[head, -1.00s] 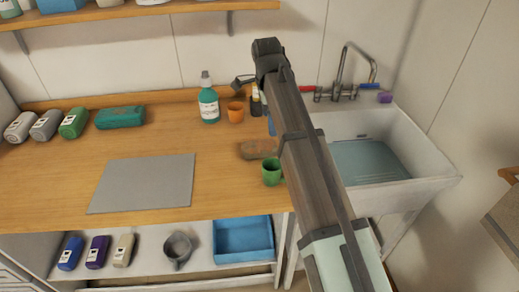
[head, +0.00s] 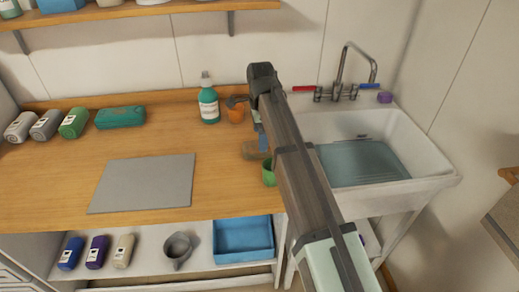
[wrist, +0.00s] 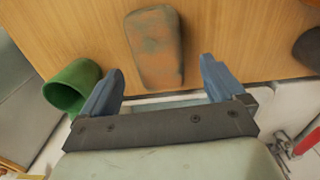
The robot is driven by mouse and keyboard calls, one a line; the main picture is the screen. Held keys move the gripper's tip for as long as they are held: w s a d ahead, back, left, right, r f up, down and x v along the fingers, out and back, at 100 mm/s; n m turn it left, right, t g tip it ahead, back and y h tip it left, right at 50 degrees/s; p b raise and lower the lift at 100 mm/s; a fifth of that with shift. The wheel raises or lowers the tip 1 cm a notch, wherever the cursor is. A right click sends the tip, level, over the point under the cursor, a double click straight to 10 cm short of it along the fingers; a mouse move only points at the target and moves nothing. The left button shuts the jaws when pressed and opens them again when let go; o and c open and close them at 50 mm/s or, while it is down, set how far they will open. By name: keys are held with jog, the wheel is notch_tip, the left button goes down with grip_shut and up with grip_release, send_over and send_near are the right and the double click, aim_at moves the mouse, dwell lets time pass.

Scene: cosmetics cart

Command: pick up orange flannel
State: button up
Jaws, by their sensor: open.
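The orange flannel (wrist: 155,38) looks like a flat, rounded, worn orange-brown piece with grey-green patches. My gripper (wrist: 158,74) is open and empty, pointing down over the counter's edge area. In the wrist view the flannel lies between and beyond the two blue fingers, its near end about level with the fingertips.
A green mug (wrist: 72,86) stands close beside the left finger; the mug (head: 268,173) is partly covered by my arm. The sink (head: 420,185) is right. A grey mat (head: 142,183) lies left.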

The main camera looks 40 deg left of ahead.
jog(key=f, duration=0.5)
jog(key=shift+s, duration=0.2)
jog(key=c, duration=1)
